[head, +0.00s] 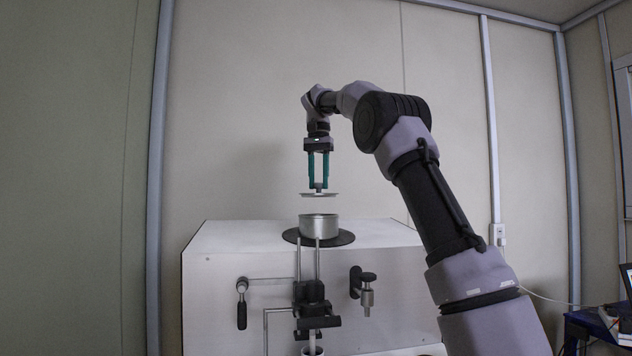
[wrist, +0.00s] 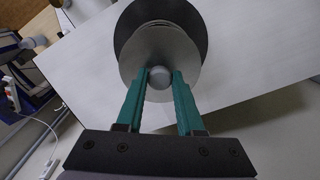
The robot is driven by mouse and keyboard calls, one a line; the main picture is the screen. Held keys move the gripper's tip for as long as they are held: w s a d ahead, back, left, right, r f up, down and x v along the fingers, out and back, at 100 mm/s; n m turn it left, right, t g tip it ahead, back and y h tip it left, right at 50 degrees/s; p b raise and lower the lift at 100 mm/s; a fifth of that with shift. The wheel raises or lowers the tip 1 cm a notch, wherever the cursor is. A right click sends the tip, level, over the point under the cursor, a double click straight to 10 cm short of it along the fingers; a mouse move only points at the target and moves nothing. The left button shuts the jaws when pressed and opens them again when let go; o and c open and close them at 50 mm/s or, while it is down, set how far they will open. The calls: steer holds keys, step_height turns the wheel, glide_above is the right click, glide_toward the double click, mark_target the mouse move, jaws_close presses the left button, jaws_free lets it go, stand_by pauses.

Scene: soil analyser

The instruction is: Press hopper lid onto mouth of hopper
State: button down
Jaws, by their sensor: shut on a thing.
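The hopper lid (head: 333,195) is a thin, pale grey disc with a small knob on top. My gripper (head: 318,184) points straight down and is shut on the lid's knob. The lid hangs roughly level above the hopper (head: 319,227), a short silver cylinder on top of the white analyser, with a visible gap between them. In the wrist view, the lid (wrist: 140,62) covers most of the hopper, and its knob (wrist: 160,77) sits between the green fingers. The hopper's mouth is mostly hidden under the lid.
A dark round flange (head: 291,236) surrounds the hopper's base on the white analyser (head: 225,240). Rods, clamps and a black-handled lever (head: 242,305) are on its front face. A dark valve (head: 364,283) is to their right. The air around the lid is clear.

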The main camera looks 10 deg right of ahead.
mark_target(318, 189)
steer(key=shift+s, duration=0.1)
steer(key=shift+f, duration=2.05)
steer(key=shift+f, duration=0.85)
steer(key=shift+c, duration=2.3)
jaws_free()
